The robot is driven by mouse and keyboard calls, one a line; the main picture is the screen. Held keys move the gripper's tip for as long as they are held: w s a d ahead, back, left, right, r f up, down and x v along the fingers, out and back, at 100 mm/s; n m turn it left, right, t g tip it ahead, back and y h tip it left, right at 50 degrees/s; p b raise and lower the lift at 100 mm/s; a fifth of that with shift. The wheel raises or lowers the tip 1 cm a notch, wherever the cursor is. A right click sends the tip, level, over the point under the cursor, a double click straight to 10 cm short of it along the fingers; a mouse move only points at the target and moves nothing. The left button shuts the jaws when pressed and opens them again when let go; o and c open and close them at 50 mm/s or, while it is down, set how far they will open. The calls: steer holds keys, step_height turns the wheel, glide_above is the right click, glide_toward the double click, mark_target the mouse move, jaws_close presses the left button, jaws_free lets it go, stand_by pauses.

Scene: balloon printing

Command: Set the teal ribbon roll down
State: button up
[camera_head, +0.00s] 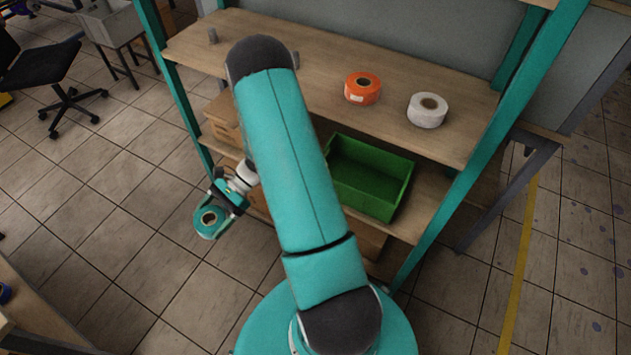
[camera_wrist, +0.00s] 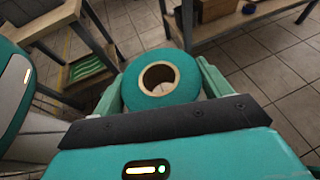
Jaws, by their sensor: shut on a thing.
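The teal ribbon roll (camera_head: 208,220) is held in my gripper (camera_head: 214,210), out in the air left of the shelf unit in the head view. In the wrist view the roll (camera_wrist: 163,84) sits between the two teal fingers of my gripper (camera_wrist: 162,86), with its round tan core opening facing the camera. The fingers are shut on its sides. Floor tiles show behind it.
A wooden shelf (camera_head: 390,55) carries an orange roll (camera_head: 362,89) and a white roll (camera_head: 427,111). A green bin (camera_head: 368,178) and cardboard boxes (camera_head: 222,118) stand on the lower shelf. Another table (camera_head: 30,310) is at the bottom left. Open floor lies between.

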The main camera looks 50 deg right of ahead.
steer(key=s+d+f+n+g+h, duration=0.3)
steer(key=s+d+f+n+g, duration=0.1)
steer(key=s+d+n+g, duration=0.25)
steer(key=s+d+f+n+g+h, duration=0.3)
steer(key=s+d+n+g, duration=0.3)
steer(key=s+d, duration=0.2)
steer(key=s+d+r+n+g+h, duration=0.2)
steer(key=s+d+n+h, duration=0.3)
steer(key=d, duration=0.5)
steer(key=shift+s+d+r+h, duration=0.2)
steer(key=shift+r+h, duration=0.15)
steer(key=shift+h, duration=0.15)
steer(key=d+r+n+h, duration=0.1)
steer(key=d+r+h, duration=0.1)
steer(key=d, duration=0.1)
steer(key=s+d+r+n+h, duration=0.1)
steer(key=d+r+n, duration=0.1)
steer(key=d, duration=0.1)
steer(key=d+r+n+h, duration=0.2)
steer(key=d, duration=0.1)
steer(key=shift+s+d+r+h, duration=0.1)
steer(key=shift+s+d+h, duration=0.2)
steer(key=shift+s+d, duration=0.05)
glide_above(383, 195)
step_height(383, 195, down, 10)
steer(key=shift+w+a+r, duration=0.1)
steer(key=shift+a+r, duration=0.05)
steer(key=shift+r, duration=0.05)
steer(key=shift+f, duration=1.6)
steer(key=shift+f, duration=0.45)
